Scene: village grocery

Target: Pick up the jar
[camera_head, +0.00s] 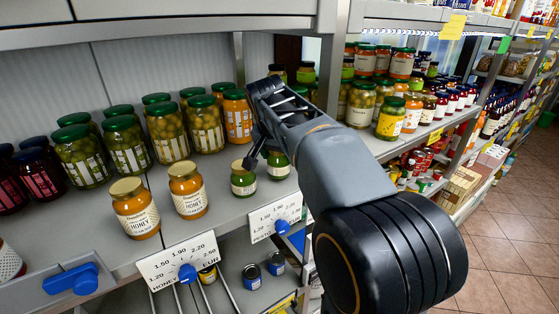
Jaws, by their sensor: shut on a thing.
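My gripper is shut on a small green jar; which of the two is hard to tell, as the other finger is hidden.
Two honey jars (135,209) (187,190) with gold lids stand to the left at the shelf's front edge. Large pickle jars (168,131) line the back. Price signs (180,262) hang on the edge. More jars (361,103) stand at right behind my arm.

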